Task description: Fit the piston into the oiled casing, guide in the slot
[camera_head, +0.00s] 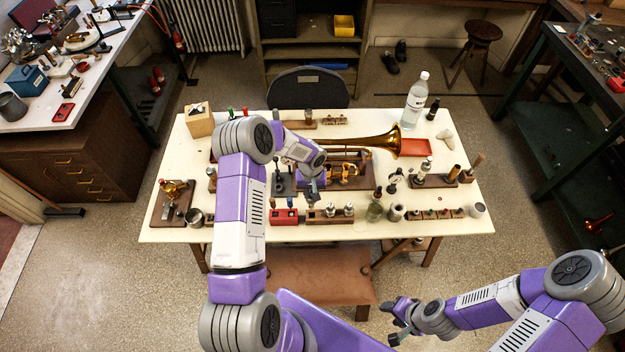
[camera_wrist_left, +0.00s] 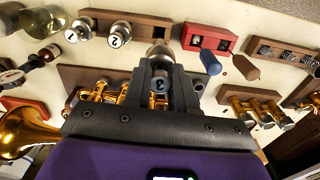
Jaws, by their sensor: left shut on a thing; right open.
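The brass horn (camera_head: 370,145) lies on its stand at the middle of the white table; its bell also shows in the left wrist view (camera_wrist_left: 25,132). Its valve casings (camera_wrist_left: 100,92) sit beside my left fingers, partly hidden. In the head view my left gripper (camera_head: 313,190) is over the table in front of the horn. I cannot make out the slot or the guide. My right gripper (camera_head: 398,322) is open and empty, off the table's front.
A wooden rack (camera_head: 318,216) holds two silver pistons, marked 1 and 2 in the wrist view. A red block (camera_head: 284,217) stands beside it. Bottles (camera_head: 375,208) and small parts line the front edge. A clear bottle (camera_head: 415,100) and red tray (camera_head: 415,147) stand behind right.

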